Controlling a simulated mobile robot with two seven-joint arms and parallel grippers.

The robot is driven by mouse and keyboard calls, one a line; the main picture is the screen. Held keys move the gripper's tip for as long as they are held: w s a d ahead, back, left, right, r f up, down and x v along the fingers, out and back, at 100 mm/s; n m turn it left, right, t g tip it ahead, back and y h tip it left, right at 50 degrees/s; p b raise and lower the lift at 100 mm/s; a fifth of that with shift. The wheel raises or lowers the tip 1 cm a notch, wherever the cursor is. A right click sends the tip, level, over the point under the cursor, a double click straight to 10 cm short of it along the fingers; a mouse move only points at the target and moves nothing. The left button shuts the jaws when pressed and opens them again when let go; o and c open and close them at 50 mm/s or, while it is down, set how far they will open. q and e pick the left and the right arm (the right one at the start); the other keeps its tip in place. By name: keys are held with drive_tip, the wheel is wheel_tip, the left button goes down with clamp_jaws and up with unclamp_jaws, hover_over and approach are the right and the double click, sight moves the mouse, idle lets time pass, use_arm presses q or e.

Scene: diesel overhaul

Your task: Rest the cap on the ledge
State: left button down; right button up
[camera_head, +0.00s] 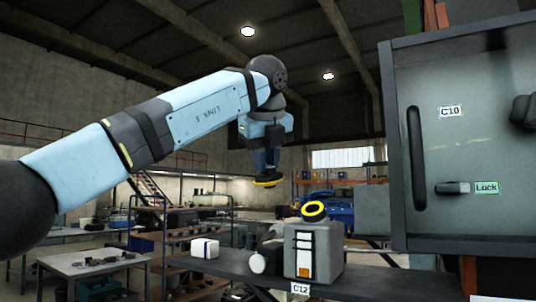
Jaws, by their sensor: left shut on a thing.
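My left gripper (267,168) hangs down from the raised left arm and is shut on a cap. The cap (268,182) is a flat disc, yellow and dark, held in the air above the ledge. The ledge (235,268) is a dark shelf marked C12. A grey container (330,265) with a white and orange label stands on it, right of and below the cap. Its top has a yellow ring around a dark opening (314,210). The ledge's front left part is bare. My right gripper is not in view.
A small white box (205,248) and a white round-ended item (257,263) are on the ledge left of the container. A grey cabinet (460,225) marked C10, with a handle and a Lock label, stands close on the right. Shelves and a worktable (95,263) lie beyond.

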use_arm(q)
drive_tip(key=w+a+f+g+p, duration=0.1)
drive_tip(key=w+a+f+p, duration=0.1)
drive_tip(key=w+f, duration=0.2)
drive_tip(key=shift+a+f+g+y, duration=0.2)
drive_tip(key=shift+f+g+y, duration=0.15)
drive_tip(key=shift+f, duration=0.5)
drive_tip(key=shift+w, duration=0.1)
drive_tip(key=w+a+f+g+y+p, duration=0.1)
drive_tip(key=w+a+f+p, duration=0.1)
drive_tip(key=w+f, duration=0.2)
drive_tip(key=shift+a+f+m, duration=0.2)
drive_tip(key=shift+f+m, duration=0.1)
drive_tip(key=shift+f, duration=0.6)
drive_tip(key=shift+f, duration=0.1)
